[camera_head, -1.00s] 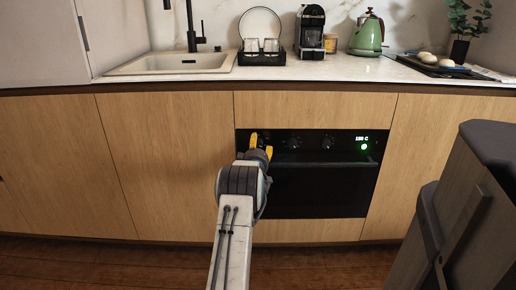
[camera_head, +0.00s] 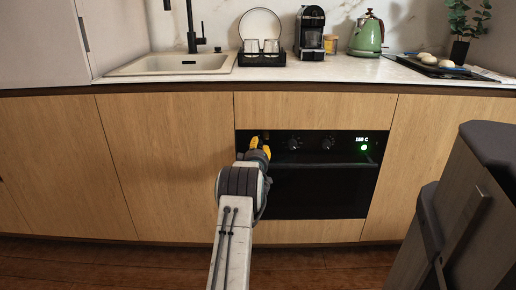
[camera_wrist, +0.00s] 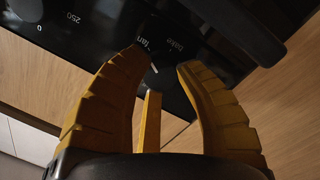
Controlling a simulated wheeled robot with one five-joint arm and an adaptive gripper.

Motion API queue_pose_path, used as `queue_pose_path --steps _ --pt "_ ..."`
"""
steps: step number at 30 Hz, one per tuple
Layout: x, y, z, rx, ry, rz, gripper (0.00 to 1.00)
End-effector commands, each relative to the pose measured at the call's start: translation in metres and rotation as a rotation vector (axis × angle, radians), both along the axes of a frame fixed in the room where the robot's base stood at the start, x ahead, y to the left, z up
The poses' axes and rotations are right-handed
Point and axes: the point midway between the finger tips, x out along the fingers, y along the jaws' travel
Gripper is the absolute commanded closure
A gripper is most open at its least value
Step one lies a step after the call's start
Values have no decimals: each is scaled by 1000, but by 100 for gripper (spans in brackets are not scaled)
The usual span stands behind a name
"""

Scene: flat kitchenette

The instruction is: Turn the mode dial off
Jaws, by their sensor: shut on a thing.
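The mode dial (camera_wrist: 155,66) is a dark knob with a white pointer line, on the black oven's front panel. The words "fan" and "bake" show beside it in the wrist view. My gripper (camera_head: 260,143) is at the left end of the panel, where it mostly hides this dial in the head view. In the wrist view, the yellow fingertips of my gripper (camera_wrist: 160,62) are shut around the dial, one on each side. The pointer lies near the "fan" label; its exact setting I cannot tell.
The oven (camera_head: 315,190) has two more dials, a middle one (camera_head: 293,143) and a right one (camera_head: 327,143), plus a lit display (camera_head: 362,139) with a green light. A dark chair-like piece (camera_head: 470,210) stands at right. Open floor lies at left.

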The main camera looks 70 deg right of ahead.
Motion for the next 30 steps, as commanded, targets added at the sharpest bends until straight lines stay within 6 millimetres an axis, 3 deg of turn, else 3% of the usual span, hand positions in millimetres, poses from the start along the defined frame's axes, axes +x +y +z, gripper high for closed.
queue_pose_path --steps 11,30 --pt "-1 0 -4 -11 42 -1 100" --pt "0 -1 -2 -127 400 -7 100"
